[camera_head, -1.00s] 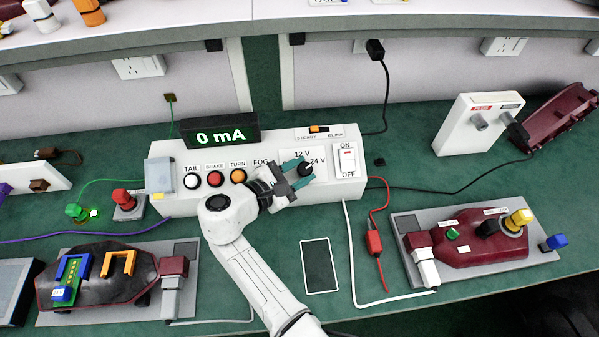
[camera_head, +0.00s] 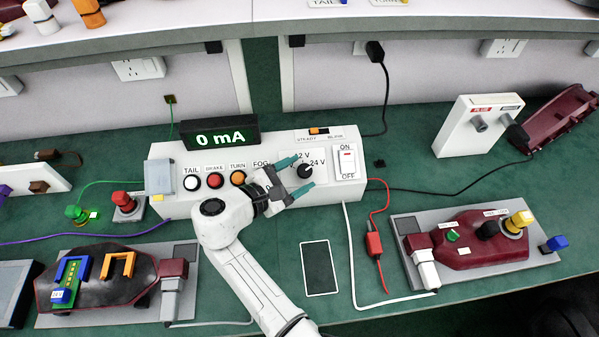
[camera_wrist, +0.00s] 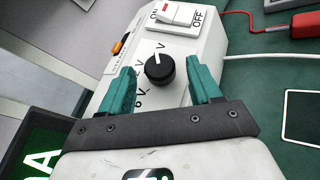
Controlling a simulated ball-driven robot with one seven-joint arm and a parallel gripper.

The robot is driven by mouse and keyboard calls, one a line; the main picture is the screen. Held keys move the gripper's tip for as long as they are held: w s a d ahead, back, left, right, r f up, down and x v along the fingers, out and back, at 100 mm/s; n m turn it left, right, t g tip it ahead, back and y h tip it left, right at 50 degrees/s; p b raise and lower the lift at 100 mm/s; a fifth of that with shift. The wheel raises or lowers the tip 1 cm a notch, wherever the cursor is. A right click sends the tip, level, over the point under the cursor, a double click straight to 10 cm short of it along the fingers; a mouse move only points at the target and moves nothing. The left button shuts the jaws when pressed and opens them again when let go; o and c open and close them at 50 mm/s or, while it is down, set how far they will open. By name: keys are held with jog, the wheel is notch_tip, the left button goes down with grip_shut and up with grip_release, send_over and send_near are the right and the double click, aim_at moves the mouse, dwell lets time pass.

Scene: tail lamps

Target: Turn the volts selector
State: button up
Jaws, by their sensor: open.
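The volts selector (camera_head: 305,171) is a round black knob on the sloping face of the white control box (camera_head: 215,197), beside the 12 V and 24 V marks. I see a gap on both sides.
A white ON/OFF rocker switch (camera_head: 347,161) sits just right of the knob. TAIL, BRAKE and TURN buttons (camera_head: 215,180) are to the left, under the 0 mA display (camera_head: 219,137). A red fuse holder (camera_head: 374,244) and dark panel (camera_head: 318,268) lie in front.

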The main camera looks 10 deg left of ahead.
jog(key=v, duration=0.9)
jog(key=shift+s+a+b, duration=0.2)
jog(key=shift+s+b, duration=0.05)
jog(key=shift+b, duration=0.1)
jog(key=shift+r, duration=0.1)
dwell(1.6)
